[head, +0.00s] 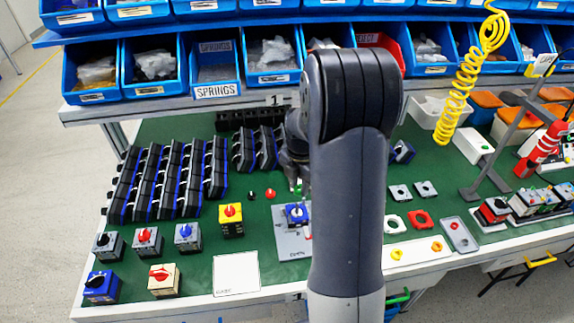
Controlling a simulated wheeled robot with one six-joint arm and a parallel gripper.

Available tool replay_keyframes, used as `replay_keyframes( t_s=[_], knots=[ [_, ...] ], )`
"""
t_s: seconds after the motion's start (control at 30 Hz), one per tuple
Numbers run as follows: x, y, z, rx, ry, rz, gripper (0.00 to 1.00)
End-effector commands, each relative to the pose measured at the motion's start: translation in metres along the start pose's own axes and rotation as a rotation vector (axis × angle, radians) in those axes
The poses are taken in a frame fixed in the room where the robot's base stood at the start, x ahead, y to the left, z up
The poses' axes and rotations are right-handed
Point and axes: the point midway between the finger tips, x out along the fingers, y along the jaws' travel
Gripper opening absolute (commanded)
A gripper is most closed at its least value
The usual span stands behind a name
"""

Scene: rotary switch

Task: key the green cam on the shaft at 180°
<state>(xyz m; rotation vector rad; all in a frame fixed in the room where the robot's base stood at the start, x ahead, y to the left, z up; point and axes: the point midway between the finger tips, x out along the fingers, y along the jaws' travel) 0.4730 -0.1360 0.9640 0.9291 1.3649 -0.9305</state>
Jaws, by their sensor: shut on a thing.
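My gripper (299,183) is above the green bench mat, partly hidden behind my own arm. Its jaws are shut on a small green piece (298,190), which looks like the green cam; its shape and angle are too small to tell. Just below it in the picture, a blue switch body (296,213) sits on a grey plate (290,243). The right part of this plate is hidden by my arm. I cannot make out the shaft clearly, and the gripper and the green piece look apart from the blue body.
A small red knob (270,193) and a black one (251,195) lie to the left. Several switches stand front left. A white card (236,273) lies in front. Blue bins (217,90) line the back.

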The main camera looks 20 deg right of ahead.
Motion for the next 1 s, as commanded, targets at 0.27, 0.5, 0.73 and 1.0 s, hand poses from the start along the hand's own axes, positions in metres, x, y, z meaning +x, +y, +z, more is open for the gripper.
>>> replay_keyframes(
  t_s=[0.27,0.5,0.73,1.0],
  knots=[
    [0.0,0.0,0.0,0.001,0.0,0.0,0.05],
    [0.001,0.0,0.0,0.006,0.0,0.0,0.05],
    [0.014,0.0,0.0,0.006,0.001,-0.001,0.05],
    [0.038,0.0,0.0,0.006,0.0,0.0,0.05]
  ],
)
